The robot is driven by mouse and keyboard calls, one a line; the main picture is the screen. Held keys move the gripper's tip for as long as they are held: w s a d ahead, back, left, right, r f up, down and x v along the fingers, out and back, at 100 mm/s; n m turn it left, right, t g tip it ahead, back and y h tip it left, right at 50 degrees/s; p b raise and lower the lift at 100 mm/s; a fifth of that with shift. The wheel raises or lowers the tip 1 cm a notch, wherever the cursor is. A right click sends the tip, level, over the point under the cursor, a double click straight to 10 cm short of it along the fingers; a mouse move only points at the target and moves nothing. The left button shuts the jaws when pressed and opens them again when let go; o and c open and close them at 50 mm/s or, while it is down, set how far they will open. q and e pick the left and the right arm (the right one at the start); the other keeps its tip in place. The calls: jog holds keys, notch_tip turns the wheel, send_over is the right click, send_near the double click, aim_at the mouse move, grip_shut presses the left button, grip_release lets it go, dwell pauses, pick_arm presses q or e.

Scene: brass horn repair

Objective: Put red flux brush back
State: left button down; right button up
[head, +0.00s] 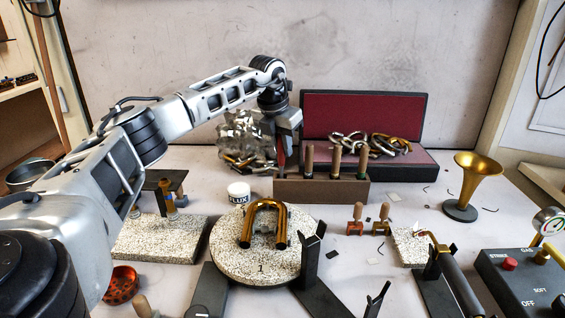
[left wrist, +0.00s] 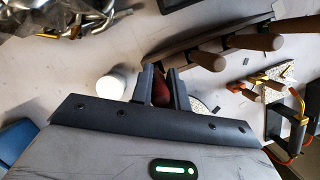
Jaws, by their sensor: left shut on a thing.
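My left gripper (head: 283,140) points down at the left end of the brown tool rack (head: 322,191). It is shut on the red flux brush (head: 282,156), whose red handle shows between the fingers. The brush also shows between the fingertips in the left wrist view (left wrist: 162,87). It looks about upright; its lower end is hidden, so I cannot tell whether it is in the rack or behind it. Several wooden-handled tools (head: 336,161) stand in the rack to its right. My right gripper is not in view.
A white flux jar (head: 239,193) stands left of the rack. A round stone turntable (head: 255,262) bears a brass U-tube (head: 264,222) in front. A red-lined case (head: 365,118) with metal rings is behind. A brass horn (head: 472,180) stands at right.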

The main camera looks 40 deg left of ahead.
aim_at(283, 165)
pick_arm(q)
jog(key=shift+f, duration=1.95)
jog(key=shift+f, duration=0.15)
jog(key=c, duration=1.4)
grip_release()
jog(key=shift+o, duration=0.2)
jog(key=v, duration=1.2)
